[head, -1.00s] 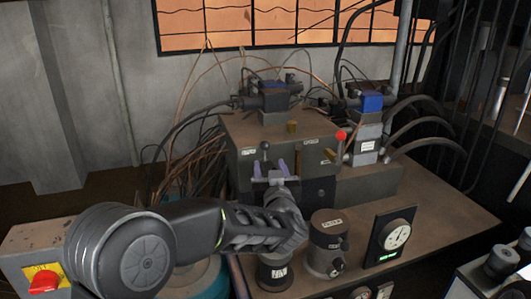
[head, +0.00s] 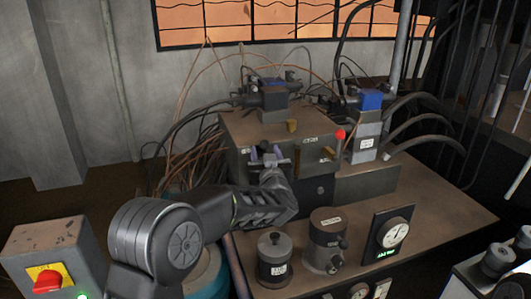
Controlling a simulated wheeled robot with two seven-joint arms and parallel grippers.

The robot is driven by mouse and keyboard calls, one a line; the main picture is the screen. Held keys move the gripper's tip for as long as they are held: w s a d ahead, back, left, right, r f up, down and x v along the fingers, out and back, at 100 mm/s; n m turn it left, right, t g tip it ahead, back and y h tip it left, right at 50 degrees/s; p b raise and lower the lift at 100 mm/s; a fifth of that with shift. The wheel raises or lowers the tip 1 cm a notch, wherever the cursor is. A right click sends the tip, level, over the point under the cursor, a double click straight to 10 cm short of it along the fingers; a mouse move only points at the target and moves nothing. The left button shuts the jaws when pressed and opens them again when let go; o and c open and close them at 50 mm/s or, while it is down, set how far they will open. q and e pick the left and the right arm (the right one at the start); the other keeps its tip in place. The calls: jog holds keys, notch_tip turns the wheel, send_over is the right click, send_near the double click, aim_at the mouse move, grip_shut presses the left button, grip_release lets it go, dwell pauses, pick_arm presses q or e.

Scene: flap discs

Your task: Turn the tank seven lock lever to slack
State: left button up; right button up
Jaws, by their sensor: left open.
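A brown valve block (head: 240,128) stands on the bench, with levers on its front face. A brass lever (head: 297,160) and a red-knobbed lever (head: 340,135) show to the right of my gripper. My left gripper (head: 269,154) is open at the left part of that face, its two fingers pointing up and apart. A small dark lever there is mostly hidden by the gripper, and I cannot tell whether the fingers touch it. The labels are too small to read, so I cannot tell which lever is tank seven's. My right gripper is out of view.
Two dark cylinders, a left one (head: 274,262) and a right one (head: 327,240), stand on the bench (head: 430,210) below the block, beside a dial gauge (head: 394,234). Hoses and cables crowd the back. A grey box (head: 45,245) with a red switch is at left.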

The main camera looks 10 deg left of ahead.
pick_arm(q)
jog(key=shift+c, duration=0.5)
grip_shut()
dwell(0.8)
